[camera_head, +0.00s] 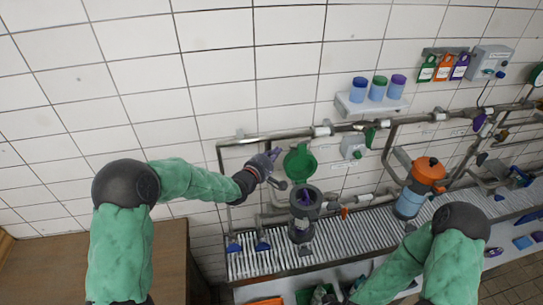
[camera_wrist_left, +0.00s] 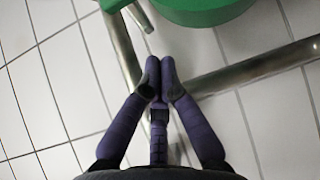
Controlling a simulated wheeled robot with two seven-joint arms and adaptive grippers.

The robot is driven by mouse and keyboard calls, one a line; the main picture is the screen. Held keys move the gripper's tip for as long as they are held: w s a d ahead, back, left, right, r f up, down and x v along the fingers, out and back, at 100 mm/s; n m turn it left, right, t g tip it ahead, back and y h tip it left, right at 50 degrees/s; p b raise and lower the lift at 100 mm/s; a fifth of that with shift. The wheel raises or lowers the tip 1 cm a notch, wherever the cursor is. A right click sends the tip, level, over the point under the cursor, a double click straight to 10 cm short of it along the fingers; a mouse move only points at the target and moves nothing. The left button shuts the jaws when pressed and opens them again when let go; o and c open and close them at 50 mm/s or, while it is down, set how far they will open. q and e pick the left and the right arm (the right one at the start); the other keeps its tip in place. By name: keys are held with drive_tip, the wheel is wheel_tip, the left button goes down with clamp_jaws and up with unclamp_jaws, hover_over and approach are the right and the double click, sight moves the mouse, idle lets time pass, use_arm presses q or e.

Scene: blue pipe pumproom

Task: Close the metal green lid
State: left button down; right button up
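The round green lid (camera_head: 301,165) stands raised and open above and behind the grey cylindrical vessel (camera_head: 301,228) in the head view. A purple item (camera_head: 306,196) shows in the vessel's open mouth. My left gripper (camera_head: 275,154) is just left of the lid, near the wall pipe. In the left wrist view, its purple fingers (camera_wrist_left: 160,68) come together at the tips with nothing seen between them. The green lid's edge (camera_wrist_left: 205,10) is at the top of that view, apart from the fingertips. My right gripper (camera_head: 328,296) is at the bottom edge, mostly hidden.
Metal pipes (camera_head: 270,138) run along the tiled wall close to my left gripper. A blue container with an orange top (camera_head: 411,203) stands right of the vessel on the ribbed grey rack (camera_head: 350,238). A shelf (camera_head: 368,107) with three jars is above. A brown cabinet (camera_head: 165,255) is at left.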

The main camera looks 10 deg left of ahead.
use_arm(q)
drive_tip(key=x, duration=0.5)
drive_tip(key=shift+w+p, duration=0.1)
drive_tip(key=shift+p, duration=0.3)
use_arm(e)
drive_tip(key=shift+r, duration=0.45)
use_arm(q)
drive_tip(key=shift+f, duration=0.1)
use_arm(e)
drive_tip(key=shift+f, duration=0.1)
